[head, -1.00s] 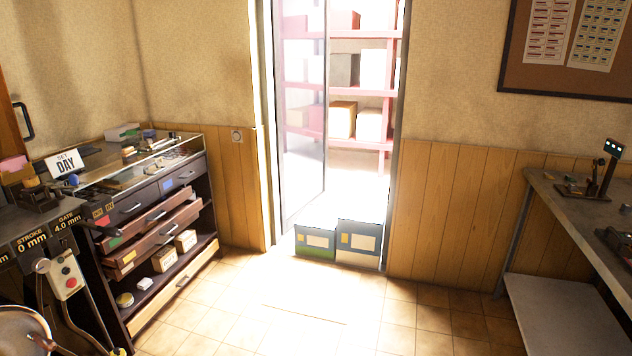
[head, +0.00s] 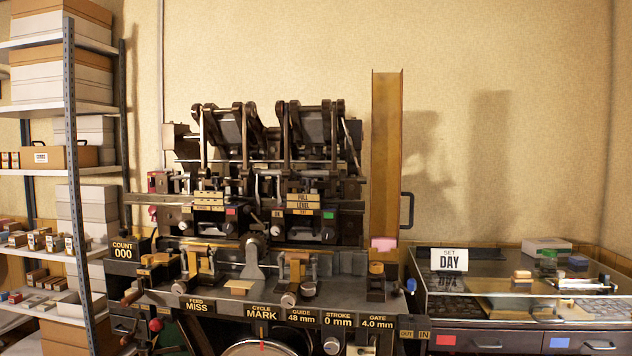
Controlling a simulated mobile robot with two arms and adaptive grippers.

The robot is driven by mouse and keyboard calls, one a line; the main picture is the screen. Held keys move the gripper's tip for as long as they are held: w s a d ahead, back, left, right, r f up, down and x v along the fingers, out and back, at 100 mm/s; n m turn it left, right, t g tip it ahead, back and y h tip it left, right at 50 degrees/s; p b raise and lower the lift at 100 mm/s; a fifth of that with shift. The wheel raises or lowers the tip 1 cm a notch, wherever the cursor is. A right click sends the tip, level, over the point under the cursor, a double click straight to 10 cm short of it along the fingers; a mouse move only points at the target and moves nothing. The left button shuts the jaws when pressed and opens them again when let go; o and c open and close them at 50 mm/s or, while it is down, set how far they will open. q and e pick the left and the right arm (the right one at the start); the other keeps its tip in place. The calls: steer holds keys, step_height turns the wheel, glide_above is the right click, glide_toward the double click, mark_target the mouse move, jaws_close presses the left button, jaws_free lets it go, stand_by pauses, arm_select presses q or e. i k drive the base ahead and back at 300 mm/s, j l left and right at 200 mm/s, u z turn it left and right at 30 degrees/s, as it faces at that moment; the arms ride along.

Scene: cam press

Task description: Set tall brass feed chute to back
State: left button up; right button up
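The tall brass feed chute (head: 386,150) stands upright at the right end of the dark press (head: 270,200). A black handle (head: 407,208) shows just right of the chute. Labels along the press front include FEED MISS, CYCLE MARK, GUIDE 48 mm, STROKE 0 mm and GATE 4.0 mm. Neither of my grippers is in view.
A metal shelf rack (head: 70,150) with boxes stands at the left. The wall behind the press is bare.

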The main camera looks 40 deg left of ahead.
mark_target(387, 93)
steer(key=i+l+u, duration=0.15)
steer(key=l+u, duration=0.3)
steer(key=l, duration=0.3)
steer(key=i+l+u, duration=0.1)
steer(key=l+u, duration=0.4)
steer(key=l, duration=0.25)
steer(key=k+l+u, duration=0.1)
steer(key=l+u, duration=0.35)
steer(key=l, duration=0.25)
